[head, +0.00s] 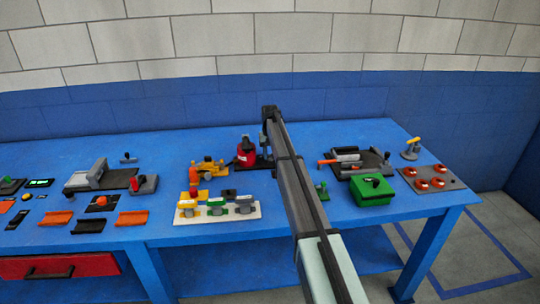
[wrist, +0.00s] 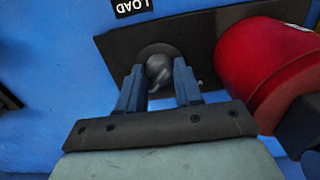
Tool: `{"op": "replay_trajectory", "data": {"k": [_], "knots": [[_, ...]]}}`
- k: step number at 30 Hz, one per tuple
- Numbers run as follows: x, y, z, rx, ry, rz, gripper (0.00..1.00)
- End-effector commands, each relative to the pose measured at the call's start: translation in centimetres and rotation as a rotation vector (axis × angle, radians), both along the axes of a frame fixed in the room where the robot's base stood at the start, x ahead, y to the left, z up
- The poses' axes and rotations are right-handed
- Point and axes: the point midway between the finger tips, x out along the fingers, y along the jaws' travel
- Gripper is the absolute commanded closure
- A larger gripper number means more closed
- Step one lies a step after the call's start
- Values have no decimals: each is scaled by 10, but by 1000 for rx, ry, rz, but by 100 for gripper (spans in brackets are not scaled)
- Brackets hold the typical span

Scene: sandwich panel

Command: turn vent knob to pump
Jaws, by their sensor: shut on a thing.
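The vent knob (wrist: 160,64) is a small grey rounded knob on a round base. It is mounted on a dark plate (wrist: 205,32) in the wrist view. My gripper (wrist: 158,74) has its two blue-grey fingers on either side of the knob, shut on it. A white-on-black label reading LOAD (wrist: 132,7) appears upside down above the plate; no PUMP label is visible.
A red cylinder (wrist: 268,62) stands on the plate close to the right finger; it also shows in the head view (head: 246,152). A yellow device (head: 209,168) is to its left, a white board with several valves (head: 217,218) in front. A green box (head: 372,191) sits right of my arm.

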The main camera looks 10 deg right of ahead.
Motion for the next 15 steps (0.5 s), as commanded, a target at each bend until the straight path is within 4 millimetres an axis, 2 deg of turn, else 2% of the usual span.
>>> {"op": "replay_trajectory", "data": {"k": [4, 5, 12, 15], "knots": [[0, 0, 0, 0, 0, -1, 96], [0, 0, 0, 0, 0, -1, 63], [0, 0, 0, 0, 0, 0, 40], [0, 0, 0, 0, 0, 0, 40]]}}
